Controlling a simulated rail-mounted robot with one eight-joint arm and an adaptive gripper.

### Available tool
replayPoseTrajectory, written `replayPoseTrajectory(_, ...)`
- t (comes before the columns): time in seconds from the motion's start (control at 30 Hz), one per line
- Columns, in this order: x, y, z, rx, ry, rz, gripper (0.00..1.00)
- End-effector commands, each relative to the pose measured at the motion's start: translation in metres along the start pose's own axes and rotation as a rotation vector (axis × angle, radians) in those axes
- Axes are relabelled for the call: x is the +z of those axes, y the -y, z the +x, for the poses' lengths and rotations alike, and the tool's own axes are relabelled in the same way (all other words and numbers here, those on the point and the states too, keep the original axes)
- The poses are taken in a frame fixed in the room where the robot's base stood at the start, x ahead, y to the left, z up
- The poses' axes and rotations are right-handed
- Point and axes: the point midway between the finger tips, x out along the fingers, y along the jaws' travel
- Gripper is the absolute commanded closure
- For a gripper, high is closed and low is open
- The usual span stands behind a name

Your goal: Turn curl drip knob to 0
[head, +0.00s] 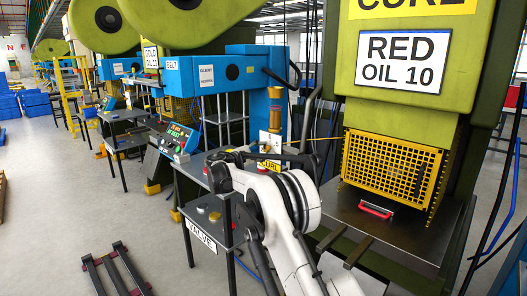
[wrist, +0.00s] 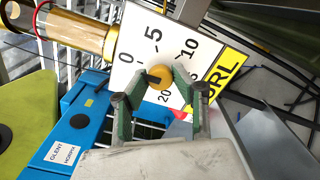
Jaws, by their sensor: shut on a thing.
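In the wrist view, the curl drip knob (wrist: 162,82) is a round orange-yellow knob with a black pointer on its left side. The pointer faces left, towards the side of the plate with the 0. The white dial plate (wrist: 137,45) is tilted in the picture and shows 0, 5, 10 and 20; part of the scale is hidden by my fingers. My gripper (wrist: 161,88) has its green fingers closed on the knob from both sides. In the head view, the plate (head: 272,142) stands above a yellow CURL label (head: 268,165), and my arm partly covers this area.
A brass cylinder (head: 274,108) stands above the dial. A blue machine frame (head: 215,76) is behind to the left. The green press with its yellow grille (head: 385,165) is to the right. A table with a VALVE label (head: 201,236) stands below my arm.

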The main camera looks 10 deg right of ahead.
Motion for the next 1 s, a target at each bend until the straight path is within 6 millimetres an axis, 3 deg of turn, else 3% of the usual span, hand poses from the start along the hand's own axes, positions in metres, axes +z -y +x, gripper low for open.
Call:
replayPoseTrajectory(0.03,0.000,0.001,0.000,-0.001,0.000,0.000,0.72)
replayPoseTrajectory(0.17,0.000,0.000,0.000,-0.001,0.000,0.001,0.56)
replayPoseTrajectory(0.53,-0.001,0.000,-0.008,0.000,-0.001,0.001,0.56)
replayPoseTrajectory(1.0,-0.001,0.000,-0.092,0.001,-0.002,0.001,0.56)
